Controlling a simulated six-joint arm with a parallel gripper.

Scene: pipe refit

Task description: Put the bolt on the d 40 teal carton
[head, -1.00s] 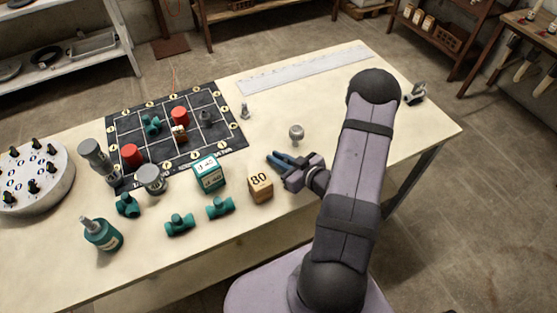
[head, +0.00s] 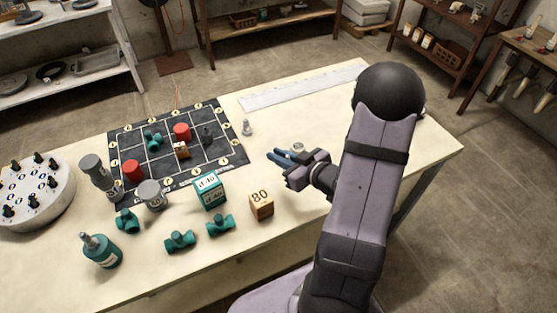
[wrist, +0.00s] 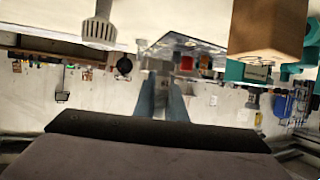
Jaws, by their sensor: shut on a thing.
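My gripper (head: 274,158) has its blue fingers shut at the near right part of the table, right of and farther back than the carton. In the wrist view the fingers (wrist: 163,98) point away from the camera. A thing is held between them, seemingly the bolt, but it is mostly hidden and its shape is not clear. The d 40 teal carton (head: 210,191) stands upright with a pale labelled top, in front of the dark board. It is apart from my gripper, and its top looks bare.
A wooden 80 block (head: 261,205) stands right of the carton, and teal fittings (head: 220,225) lie in front. A ribbed grey piece (wrist: 100,28) stands close behind my gripper. A small grey piece (head: 247,128) stands beside the board (head: 228,152).

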